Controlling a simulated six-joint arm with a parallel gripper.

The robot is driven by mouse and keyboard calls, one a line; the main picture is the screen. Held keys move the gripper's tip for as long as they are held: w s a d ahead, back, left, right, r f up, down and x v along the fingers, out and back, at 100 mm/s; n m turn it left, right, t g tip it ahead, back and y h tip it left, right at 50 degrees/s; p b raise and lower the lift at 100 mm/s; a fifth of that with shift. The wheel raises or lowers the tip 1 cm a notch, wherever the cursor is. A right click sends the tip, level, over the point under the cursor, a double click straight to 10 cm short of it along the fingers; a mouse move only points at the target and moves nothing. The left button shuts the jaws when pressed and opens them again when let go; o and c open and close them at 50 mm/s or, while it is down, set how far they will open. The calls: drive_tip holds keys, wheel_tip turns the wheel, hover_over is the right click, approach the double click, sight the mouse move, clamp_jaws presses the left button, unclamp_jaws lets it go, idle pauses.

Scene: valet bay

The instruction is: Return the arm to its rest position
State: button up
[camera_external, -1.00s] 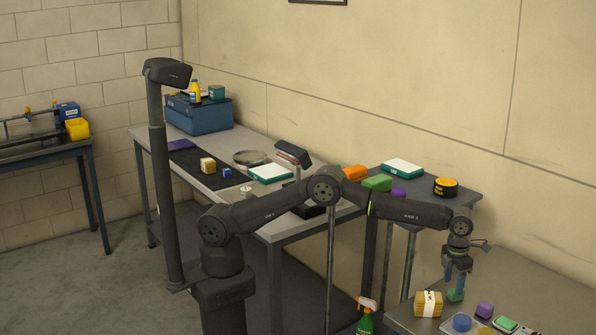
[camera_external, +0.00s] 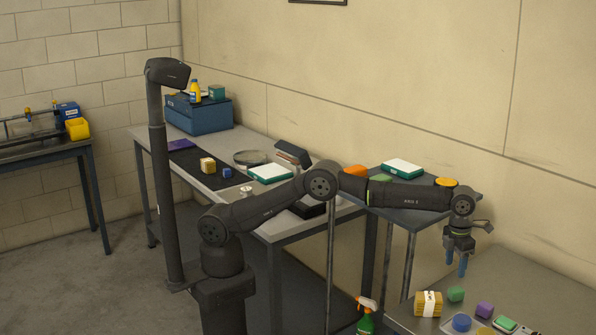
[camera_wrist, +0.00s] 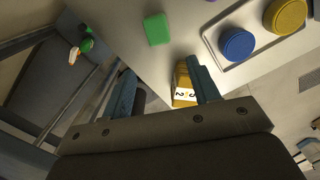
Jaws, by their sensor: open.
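My gripper (camera_external: 459,265) is open and empty, pointing down above the near-right table (camera_external: 548,285). Its two blue fingers also show in the wrist view (camera_wrist: 165,90), apart, with nothing held between them. A green block (camera_external: 456,294) stands on the table below the fingers, clear of them; it also shows in the wrist view (camera_wrist: 157,29). A yellow banded bundle (camera_external: 428,304) is beside the green block; part of it shows beyond the fingers in the wrist view (camera_wrist: 183,72). My arm reaches right from its base, across the front of the benches.
A tray with a blue round piece (camera_external: 461,322), a purple block (camera_external: 484,310) and a green-topped item (camera_external: 505,323) lies on the near-right table. A spray bottle (camera_external: 366,318) stands left of it. The rear bench (camera_external: 325,220) holds several items behind my arm.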

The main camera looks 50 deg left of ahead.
sight(452, 291)
drive_tip(key=f, duration=1)
drive_tip(key=shift+w+d+f, duration=0.1)
drive_tip(key=shift+w+f, duration=0.1)
drive_tip(key=shift+w, duration=0.05)
wheel_tip(452, 291, up, 4)
drive_tip(key=shift+r, duration=0.25)
drive_tip(key=s+r, duration=0.2)
drive_tip(key=s, duration=0.2)
drive_tip(key=s+r, duration=0.2)
drive_tip(key=s, duration=0.2)
drive_tip(key=s+d+r, duration=0.1)
drive_tip(key=s+r, duration=0.1)
drive_tip(key=s, duration=0.1)
drive_tip(key=shift+s+r, duration=0.4)
drive_tip(key=shift+w+a+r+n, duration=0.15)
drive_tip(key=shift+w+a+n, duration=0.05)
drive_tip(key=shift+a+n, duration=0.2)
drive_tip(key=shift+w+a+r+n, duration=0.15)
drive_tip(key=shift+w+a+n, duration=0.1)
drive_tip(key=shift+n, duration=0.25)
drive_tip(key=shift+w+a+r+n+g+y, duration=0.1)
drive_tip(key=shift+w+a+r+n, duration=0.8)
drive_tip(key=shift+a+n, duration=2.45)
drive_tip(key=shift+w+a+r+n+g+y, duration=0.1)
drive_tip(key=shift+w+a+r+n, duration=0.15)
drive_tip(key=shift+a+r+n, duration=2.9)
drive_tip(key=shift+w+a+f+n+g+y, duration=0.1)
drive_tip(key=shift+w+a+f+n, duration=0.45)
drive_tip(key=shift+a+n, duration=3)
